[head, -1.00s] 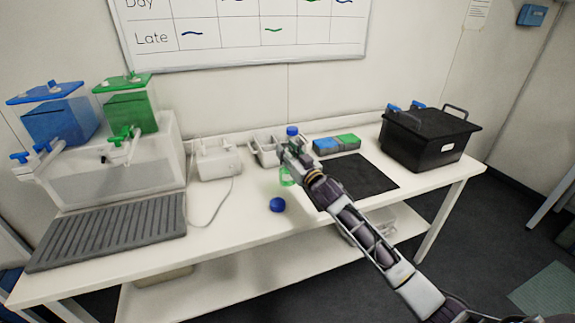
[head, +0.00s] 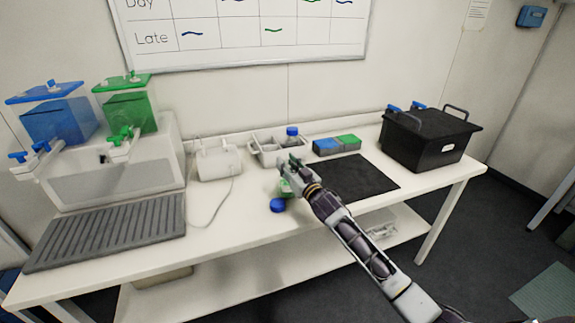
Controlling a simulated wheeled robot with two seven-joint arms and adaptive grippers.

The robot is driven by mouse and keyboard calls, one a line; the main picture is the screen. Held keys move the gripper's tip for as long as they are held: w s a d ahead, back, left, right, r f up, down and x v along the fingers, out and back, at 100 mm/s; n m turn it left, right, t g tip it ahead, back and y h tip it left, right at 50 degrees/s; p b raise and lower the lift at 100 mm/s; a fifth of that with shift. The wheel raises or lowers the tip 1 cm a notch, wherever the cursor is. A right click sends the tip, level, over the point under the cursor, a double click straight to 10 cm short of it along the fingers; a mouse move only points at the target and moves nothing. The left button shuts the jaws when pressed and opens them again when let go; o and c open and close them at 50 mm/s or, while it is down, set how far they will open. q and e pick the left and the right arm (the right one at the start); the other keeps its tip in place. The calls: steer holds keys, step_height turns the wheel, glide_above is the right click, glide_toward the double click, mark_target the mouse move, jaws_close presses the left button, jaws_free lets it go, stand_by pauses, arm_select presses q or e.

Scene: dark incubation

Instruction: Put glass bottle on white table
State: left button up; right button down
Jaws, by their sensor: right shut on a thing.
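My right gripper (head: 288,178) is over the middle of the white table (head: 240,222), its arm coming in from the lower right. It is shut on a small clear item with a green band (head: 286,188), apparently a glass bottle, mostly hidden by the fingers. The item is low, close to the table top; I cannot tell whether it touches. Another bottle with a blue cap (head: 292,132) stands behind, at the grey caddy. My left gripper is not in view.
A grey caddy (head: 266,158) and white device (head: 218,162) with a cable stand behind. Blue and green blocks (head: 337,144), a dark mat (head: 358,174) and a black box (head: 428,135) are right. A ribbed grey tray (head: 105,233) is left. The front middle of the table is clear.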

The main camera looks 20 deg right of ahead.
steer(key=c, duration=1)
jaws_free()
steer(key=shift+f, duration=0.1)
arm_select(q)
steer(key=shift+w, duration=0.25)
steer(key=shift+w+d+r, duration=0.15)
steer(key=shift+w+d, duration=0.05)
arm_select(e)
steer(key=shift+s, duration=0.1)
steer(key=shift+v, duration=3.05)
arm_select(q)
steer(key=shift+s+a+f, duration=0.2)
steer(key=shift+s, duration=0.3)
arm_select(e)
steer(key=shift+v, duration=2.85)
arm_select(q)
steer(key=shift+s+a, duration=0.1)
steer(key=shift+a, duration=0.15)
arm_select(e)
steer(key=shift+d, duration=0.1)
